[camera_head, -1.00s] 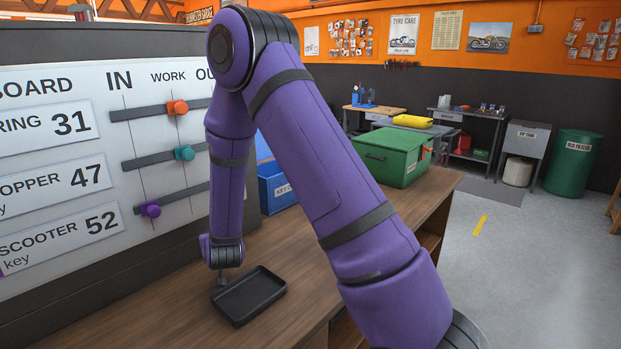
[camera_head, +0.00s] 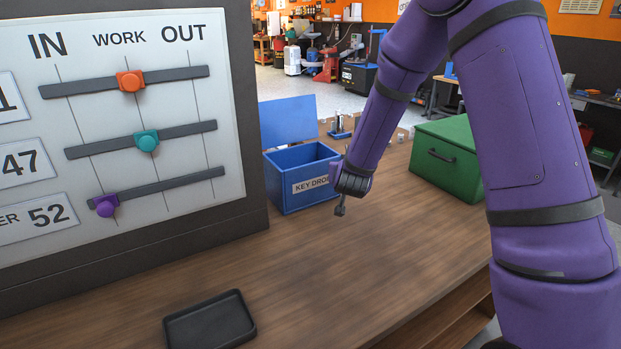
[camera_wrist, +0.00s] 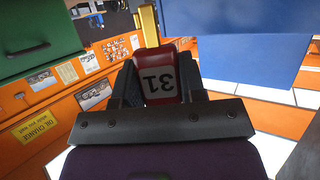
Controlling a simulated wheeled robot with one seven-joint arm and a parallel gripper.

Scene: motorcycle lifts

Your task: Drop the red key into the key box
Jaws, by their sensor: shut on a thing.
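The red key (camera_wrist: 158,78), with a red tag reading 31 and a gold shaft, is between the fingers of my gripper (camera_wrist: 155,88) in the wrist view. My gripper (camera_head: 341,207) is shut on it. In the head view the key is too small to make out clearly. The blue key box (camera_head: 290,193), labelled KEY DROP, stands on the bench with its lid raised at the back. My gripper is at the box's front right corner, outside the opening, and partly covers the label. A large blue surface, likely the box, fills the upper right of the wrist view (camera_wrist: 240,45).
A green toolbox (camera_head: 445,165) stands right of my forearm. A board with coloured sliders (camera_head: 130,140) rises at the left. A black tray (camera_head: 210,322) lies at the front of the wooden bench (camera_head: 320,270). The bench between tray and boxes is clear.

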